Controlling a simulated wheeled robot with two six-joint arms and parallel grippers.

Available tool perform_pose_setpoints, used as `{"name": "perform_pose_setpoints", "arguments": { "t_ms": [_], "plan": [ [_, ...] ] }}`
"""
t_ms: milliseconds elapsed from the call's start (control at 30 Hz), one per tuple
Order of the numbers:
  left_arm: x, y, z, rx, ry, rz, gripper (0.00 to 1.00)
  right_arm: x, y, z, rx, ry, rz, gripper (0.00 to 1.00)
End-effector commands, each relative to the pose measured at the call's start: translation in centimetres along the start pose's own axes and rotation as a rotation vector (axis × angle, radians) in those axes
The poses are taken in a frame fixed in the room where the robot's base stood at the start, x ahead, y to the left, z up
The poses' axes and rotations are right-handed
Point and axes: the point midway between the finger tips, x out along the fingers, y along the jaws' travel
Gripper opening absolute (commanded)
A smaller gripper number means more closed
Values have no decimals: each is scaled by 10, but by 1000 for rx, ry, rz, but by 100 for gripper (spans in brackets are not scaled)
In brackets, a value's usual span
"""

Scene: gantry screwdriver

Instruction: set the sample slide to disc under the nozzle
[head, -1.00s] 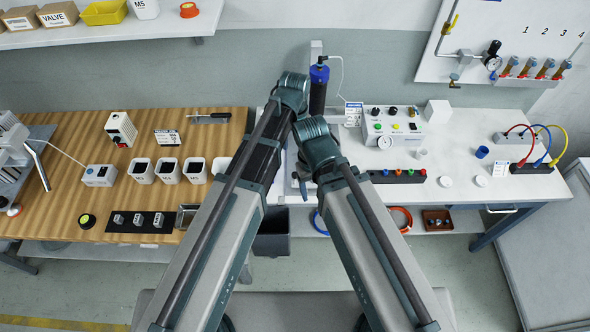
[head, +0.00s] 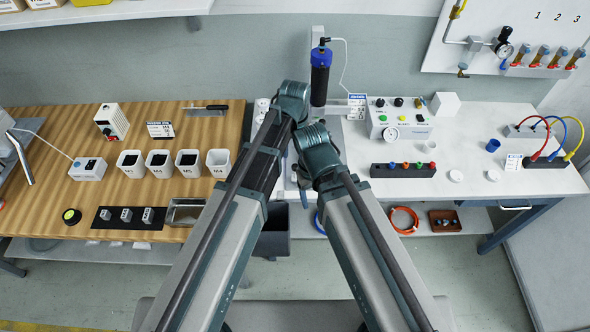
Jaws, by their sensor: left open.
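The black screwdriver (head: 319,84) with a blue top hangs upright at the gantry (head: 317,38), behind my arms. Its lower end and nozzle tip are hard to make out. The sample slide and its disc position cannot be made out, because my arms cover the area below the screwdriver. My left gripper (head: 293,108) is at the end of the arm from the left, just left of and in front of the screwdriver. It is open, with its fingers mostly hidden. My right arm ends just right of it, and its gripper is hidden.
A control box (head: 398,118) with a gauge and a black strip of coloured knobs (head: 402,170) stand right of the gantry. Several white cups (head: 188,163) and a black tray of small blocks (head: 127,217) are on the wooden table at left. A dark bin (head: 273,232) is below.

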Motion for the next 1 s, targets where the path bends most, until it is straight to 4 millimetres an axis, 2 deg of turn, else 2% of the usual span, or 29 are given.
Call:
{"name": "perform_pose_setpoints", "arguments": {
  "t_ms": [33, 300, 700, 767, 1000],
  "plan": [
    [15, 0, 0, 0, 0, 0, 58, 14, -1, -1, 0, 0, 0, 70],
    [46, 0, 0, 0, 0, 0, 58, 46, -4, -3, 0, 0, 0, 70],
    [50, 0, 0, 0, 0, 0, 58, 50, -5, -3, 0, 0, 0, 70],
    [50, 0, 0, 0, 0, 0, 51, 50, -5, -3, 0, 0, 0, 70],
    [50, 0, 0, 0, 0, 0, 8, 50, -5, -3, 0, 0, 0, 70]
  ]
}}
